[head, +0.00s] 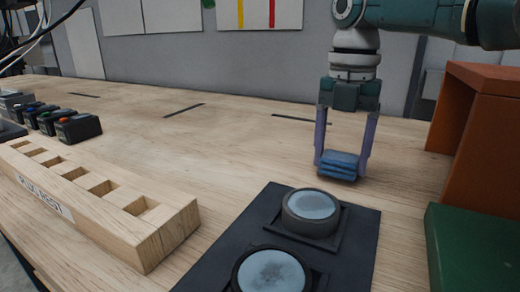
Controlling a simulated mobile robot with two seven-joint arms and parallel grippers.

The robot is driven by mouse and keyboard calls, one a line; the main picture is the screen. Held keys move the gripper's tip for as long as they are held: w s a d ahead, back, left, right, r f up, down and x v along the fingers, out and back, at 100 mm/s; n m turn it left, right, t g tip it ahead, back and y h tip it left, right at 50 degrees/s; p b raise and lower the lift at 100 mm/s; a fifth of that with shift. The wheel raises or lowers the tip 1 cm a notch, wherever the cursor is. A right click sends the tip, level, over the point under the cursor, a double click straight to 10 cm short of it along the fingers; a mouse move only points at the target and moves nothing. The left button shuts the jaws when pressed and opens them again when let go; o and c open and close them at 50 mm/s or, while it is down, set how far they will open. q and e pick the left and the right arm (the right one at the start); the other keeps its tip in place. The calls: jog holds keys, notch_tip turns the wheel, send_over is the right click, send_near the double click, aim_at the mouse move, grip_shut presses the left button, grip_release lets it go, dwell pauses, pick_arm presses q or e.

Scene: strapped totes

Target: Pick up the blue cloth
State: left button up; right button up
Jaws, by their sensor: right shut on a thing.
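The blue cloth (339,164) is a small folded stack at the right of the middle of the wooden table. My right gripper (342,158) comes down on it from above. Its two purple fingers stand on either side of the cloth and are shut on it. The cloth is at or just above the table top; I cannot tell if it touches. My left gripper is not in view.
A black board (352,250) with two round grey-topped pieces (311,206) lies in front of the cloth. A wooden block with slots (150,235) is at left, with several small black boxes (78,128) behind it. An orange box (480,140) and a green box (475,250) stand at right.

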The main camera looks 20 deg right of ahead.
aim_at(340, 156)
notch_tip(340, 156, up, 19)
jog(key=p, duration=1.7)
jog(key=shift+f, duration=0.2)
